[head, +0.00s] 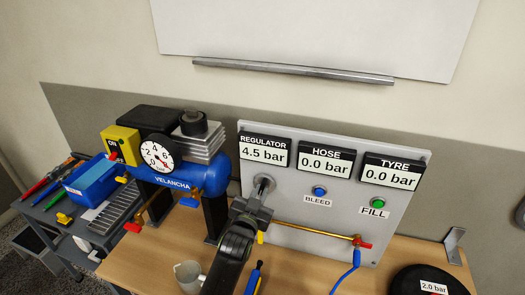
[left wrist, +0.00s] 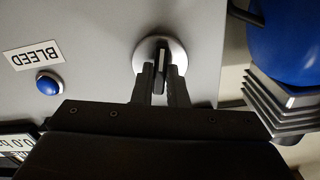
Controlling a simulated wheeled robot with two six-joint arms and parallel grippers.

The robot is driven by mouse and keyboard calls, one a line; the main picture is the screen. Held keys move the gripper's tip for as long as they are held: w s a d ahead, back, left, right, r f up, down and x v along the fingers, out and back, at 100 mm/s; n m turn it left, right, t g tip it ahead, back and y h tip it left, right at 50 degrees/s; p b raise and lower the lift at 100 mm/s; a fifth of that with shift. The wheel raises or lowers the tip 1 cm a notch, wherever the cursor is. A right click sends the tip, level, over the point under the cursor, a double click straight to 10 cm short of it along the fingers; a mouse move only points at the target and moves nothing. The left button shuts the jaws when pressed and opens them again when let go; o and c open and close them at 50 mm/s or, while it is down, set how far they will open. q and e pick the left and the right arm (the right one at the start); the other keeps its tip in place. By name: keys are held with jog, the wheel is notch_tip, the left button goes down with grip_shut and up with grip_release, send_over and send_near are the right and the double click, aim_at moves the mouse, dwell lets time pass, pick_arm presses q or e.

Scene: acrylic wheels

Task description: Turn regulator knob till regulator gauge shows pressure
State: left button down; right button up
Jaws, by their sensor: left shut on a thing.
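The regulator gauge (head: 265,151) on the grey panel reads 4.5 bar in the head view. The regulator knob (head: 262,184) sits below it on the panel, mostly hidden by my gripper. My left gripper (head: 258,200) reaches up to the panel from below. In the left wrist view the round metal knob base (left wrist: 152,56) shows, with a dark grip bar (left wrist: 160,72) between my two fingers (left wrist: 161,85). The fingers are shut on this knob. My right gripper is not in view.
The panel also carries the hose gauge (head: 326,162) and tyre gauge (head: 391,174), both at 0.0 bar, a blue bleed button (head: 319,191) and a green fill button (head: 378,202). A blue compressor (head: 200,178) stands close left. A red-handled valve (head: 362,243) is lower right.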

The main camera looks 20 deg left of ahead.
pick_arm(q)
jog(key=shift+m+p, duration=0.35)
jog(key=shift+m, duration=0.75)
jog(key=shift+m+p, duration=0.55)
jog(key=shift+m, duration=1.45)
jog(key=c, duration=1.3)
grip_release()
